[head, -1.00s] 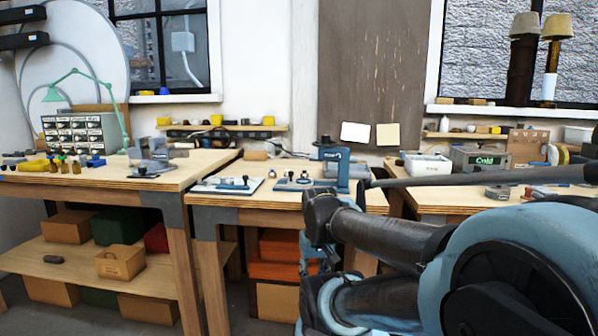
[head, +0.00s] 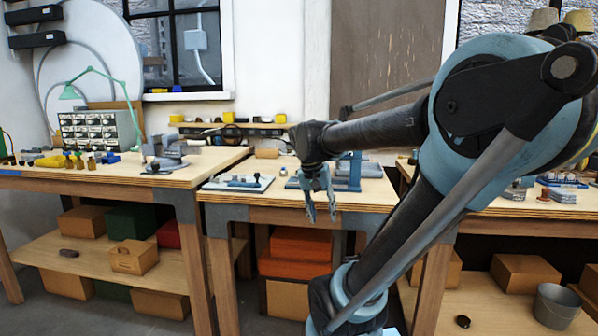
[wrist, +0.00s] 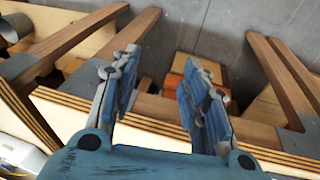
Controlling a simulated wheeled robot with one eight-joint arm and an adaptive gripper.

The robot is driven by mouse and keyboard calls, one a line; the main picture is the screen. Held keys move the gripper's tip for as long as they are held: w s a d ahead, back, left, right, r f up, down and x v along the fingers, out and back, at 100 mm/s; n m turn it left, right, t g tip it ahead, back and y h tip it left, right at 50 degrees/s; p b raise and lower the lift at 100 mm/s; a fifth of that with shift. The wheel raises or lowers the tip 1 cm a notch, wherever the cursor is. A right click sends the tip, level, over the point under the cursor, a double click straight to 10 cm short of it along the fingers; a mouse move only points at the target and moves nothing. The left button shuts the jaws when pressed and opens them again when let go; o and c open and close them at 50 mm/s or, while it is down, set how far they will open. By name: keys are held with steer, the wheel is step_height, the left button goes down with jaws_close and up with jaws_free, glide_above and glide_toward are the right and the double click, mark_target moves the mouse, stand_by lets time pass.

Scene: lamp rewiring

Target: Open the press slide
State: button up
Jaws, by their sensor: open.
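The blue press (head: 353,172) stands on the middle workbench in the head view. My arm and wrist cover much of it, so I cannot tell how its slide stands. My gripper (head: 322,214) hangs in front of that bench's front edge, fingers pointing down, apart from the press. It is open and empty. In the wrist view my gripper (wrist: 160,64) shows spread fingers over the bench edge and the floor; the press cannot be made out there.
The middle workbench (head: 225,198) also bears a pale plate with small parts (head: 238,183). An orange box (head: 302,243) sits beneath it. The left bench (head: 100,177) holds a green lamp (head: 92,72) and a drawer cabinet (head: 98,132). A bucket (head: 557,306) stands low at right.

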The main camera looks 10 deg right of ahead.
steer(key=w+a+r+m+h, duration=0.2)
steer(key=w+a+r+m, duration=0.15)
steer(key=w+r, duration=0.45)
steer(key=w+a+r+m+t+h, duration=0.1)
steer(key=w+a+r+m+h, duration=0.25)
steer(key=w, duration=0.75)
steer(key=w+a+r+m, duration=0.3)
steer(key=w+a+r, duration=0.3)
steer(key=w, duration=0.4)
steer(key=x, duration=1.7)
steer(key=shift+s+d, duration=0.1)
steer(key=shift+c, duration=0.2)
jaws_close()
